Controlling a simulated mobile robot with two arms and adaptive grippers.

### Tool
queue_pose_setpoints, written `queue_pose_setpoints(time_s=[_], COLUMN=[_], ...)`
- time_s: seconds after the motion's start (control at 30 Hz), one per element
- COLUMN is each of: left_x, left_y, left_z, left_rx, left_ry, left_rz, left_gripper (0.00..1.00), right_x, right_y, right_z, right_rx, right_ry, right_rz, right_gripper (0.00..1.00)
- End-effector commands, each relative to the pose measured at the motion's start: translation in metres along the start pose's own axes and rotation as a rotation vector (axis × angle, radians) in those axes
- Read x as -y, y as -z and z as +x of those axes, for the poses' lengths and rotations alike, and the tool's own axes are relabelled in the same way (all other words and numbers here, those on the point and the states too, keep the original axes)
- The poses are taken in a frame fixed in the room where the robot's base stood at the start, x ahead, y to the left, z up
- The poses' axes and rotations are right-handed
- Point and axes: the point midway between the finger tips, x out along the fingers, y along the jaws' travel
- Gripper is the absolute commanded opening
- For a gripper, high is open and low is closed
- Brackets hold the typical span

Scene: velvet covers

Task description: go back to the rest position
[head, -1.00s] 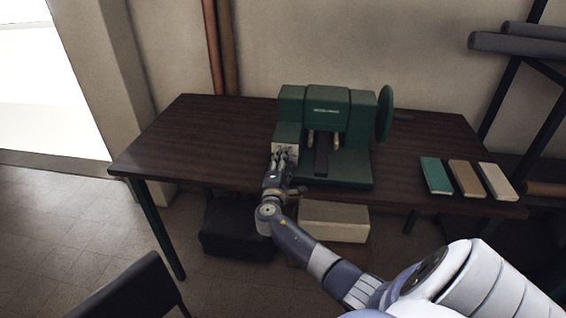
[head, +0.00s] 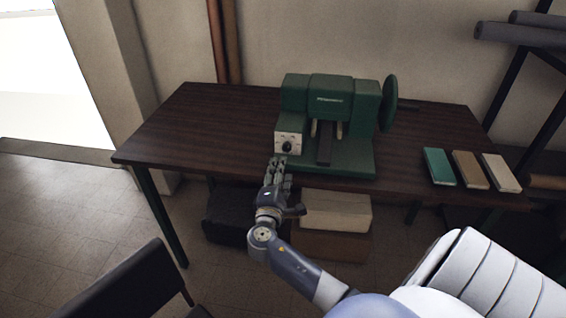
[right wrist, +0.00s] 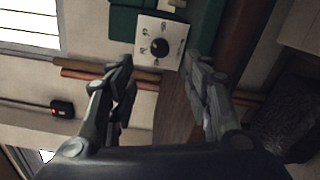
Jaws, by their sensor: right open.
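My right gripper (head: 277,166) is open and empty at the front edge of the dark wooden table (head: 200,125), just below the control panel of a green machine. In the right wrist view its two fingers (right wrist: 158,85) stand apart with nothing between them. The green machine (head: 330,98) stands on the table. Its white panel (head: 287,143) has a black knob, which also shows beyond the fingertips in the right wrist view (right wrist: 174,32). My left gripper is not in view.
Green (head: 439,167), brown (head: 470,170) and cream (head: 501,173) books lie at the table's right end. Boxes (head: 335,211) sit under the table. A dark chair (head: 125,285) stands at the lower left. A rack with grey rolls (head: 515,36) is at right. The table's left part is clear.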

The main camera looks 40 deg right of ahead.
Motion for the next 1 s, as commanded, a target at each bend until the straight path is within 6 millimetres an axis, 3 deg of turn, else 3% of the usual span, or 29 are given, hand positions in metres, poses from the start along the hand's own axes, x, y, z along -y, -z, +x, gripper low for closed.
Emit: queue_pose_setpoints(time_s=[0.2,0.77,0.87,1.0], left_x=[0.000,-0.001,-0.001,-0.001], left_y=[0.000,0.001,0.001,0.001], left_z=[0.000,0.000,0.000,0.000], left_rx=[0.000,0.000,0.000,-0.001], left_ry=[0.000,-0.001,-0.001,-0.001], left_rz=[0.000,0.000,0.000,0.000], left_gripper=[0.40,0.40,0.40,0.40], right_x=[0.000,0.001,0.013,0.067], right_y=[0.000,0.000,0.004,0.021], right_z=[-0.015,-0.015,-0.016,-0.024], right_rx=[0.000,-0.001,-0.017,-0.087], right_ry=[0.000,0.001,0.026,0.135], right_rz=[0.000,-0.001,-0.003,-0.005], right_gripper=[0.46,0.46,0.46,0.46])
